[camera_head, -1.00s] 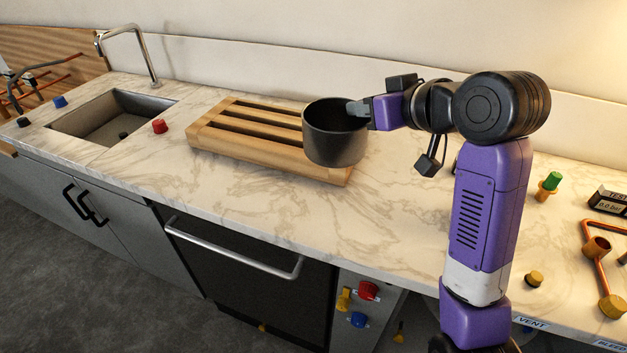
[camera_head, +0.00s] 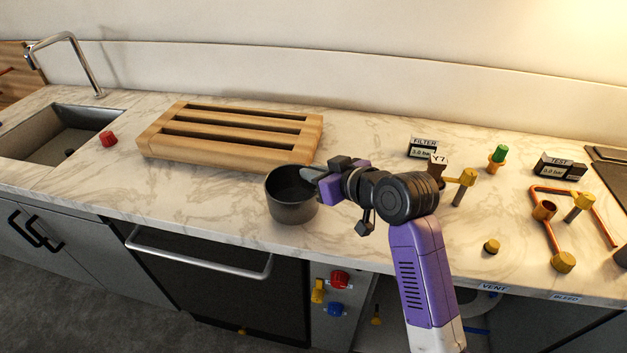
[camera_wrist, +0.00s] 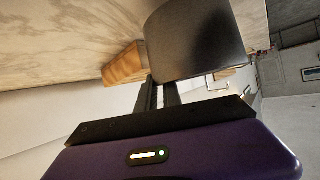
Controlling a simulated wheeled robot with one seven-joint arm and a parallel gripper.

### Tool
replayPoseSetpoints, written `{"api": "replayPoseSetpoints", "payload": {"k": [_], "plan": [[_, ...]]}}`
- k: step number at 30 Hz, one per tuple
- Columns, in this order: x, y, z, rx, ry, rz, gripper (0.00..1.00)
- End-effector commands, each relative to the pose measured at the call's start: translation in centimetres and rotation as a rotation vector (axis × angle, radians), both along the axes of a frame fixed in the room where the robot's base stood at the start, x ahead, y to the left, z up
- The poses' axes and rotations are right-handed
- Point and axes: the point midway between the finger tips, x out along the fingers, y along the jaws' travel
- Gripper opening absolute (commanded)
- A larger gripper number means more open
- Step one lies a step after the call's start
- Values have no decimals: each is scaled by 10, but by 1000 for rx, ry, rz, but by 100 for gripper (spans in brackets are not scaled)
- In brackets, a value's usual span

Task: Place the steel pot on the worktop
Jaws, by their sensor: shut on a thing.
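The steel pot (camera_head: 291,197) is dark grey, round and open at the top. It is upright in the head view, in front of the wooden slatted rack, over the front part of the marble worktop (camera_head: 190,190). My gripper (camera_head: 312,174) is shut on the pot's right side at the rim. In the wrist view the pot (camera_wrist: 195,40) fills the top centre, beyond my gripper's fingers (camera_wrist: 160,95). I cannot tell whether the pot's base touches the worktop or hangs just above it.
The wooden rack (camera_head: 180,150) lies behind and left of the pot. A sink (camera_head: 45,140) and a red knob (camera_head: 108,139) are farther left. Right of my arm stand yellow valves (camera_head: 466,178), a green-topped fitting (camera_head: 498,156) and copper pipework (camera_head: 545,208). Worktop left of the pot is bare.

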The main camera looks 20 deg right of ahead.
Motion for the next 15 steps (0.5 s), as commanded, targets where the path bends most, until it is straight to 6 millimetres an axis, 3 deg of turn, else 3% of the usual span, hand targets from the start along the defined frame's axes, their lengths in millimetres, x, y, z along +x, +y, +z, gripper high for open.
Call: {"api": "replayPoseSetpoints", "payload": {"k": [6, 15], "plan": [[0, 0, -24, 0, 0, 0, 0], [0, 0, -25, 0, -1, 0, 0]]}}
